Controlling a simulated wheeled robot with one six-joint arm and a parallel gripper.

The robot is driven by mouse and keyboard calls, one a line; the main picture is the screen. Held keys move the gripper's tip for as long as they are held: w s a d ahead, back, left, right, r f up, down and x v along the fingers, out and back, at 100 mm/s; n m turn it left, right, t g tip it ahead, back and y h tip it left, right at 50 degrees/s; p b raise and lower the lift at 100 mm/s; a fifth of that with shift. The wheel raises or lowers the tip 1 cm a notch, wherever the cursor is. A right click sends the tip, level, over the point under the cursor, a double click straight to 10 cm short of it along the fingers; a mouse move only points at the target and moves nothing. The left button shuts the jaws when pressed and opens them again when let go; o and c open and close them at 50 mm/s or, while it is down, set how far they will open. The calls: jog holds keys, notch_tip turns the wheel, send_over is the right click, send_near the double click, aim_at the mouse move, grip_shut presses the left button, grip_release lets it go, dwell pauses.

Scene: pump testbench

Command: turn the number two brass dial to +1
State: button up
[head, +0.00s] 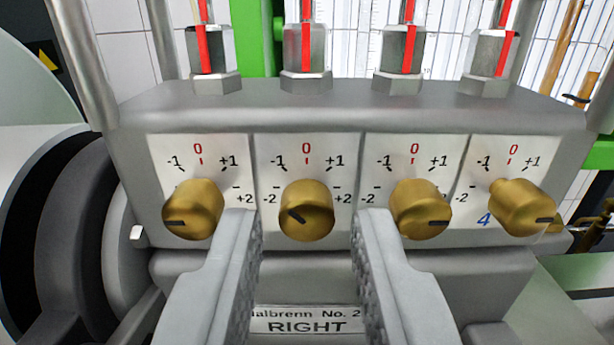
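A row of brass dials sits on white scale plates running from -2 through a red 0 to +2. The second dial from the left (308,207) is the number two dial by position; its own number is hidden. My gripper (305,215) is open, with one finger on each side of this dial in the picture. A gap shows between each finger and the dial. Whether the fingertips reach its depth, I cannot tell.
The first dial (193,206) points left; the third (422,207) and fourth (524,205) point right. The fingers overlap parts of the neighbouring plates. The grey block (330,112) carries glass tubes with red columns above. A plate reading RIGHT (307,322) lies below.

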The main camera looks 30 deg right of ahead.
jog(key=shift+w+d, duration=0.35)
jog(key=shift+w, duration=0.15)
grip_shut()
jog(key=m, duration=0.4)
jog(key=shift+m, duration=0.3)
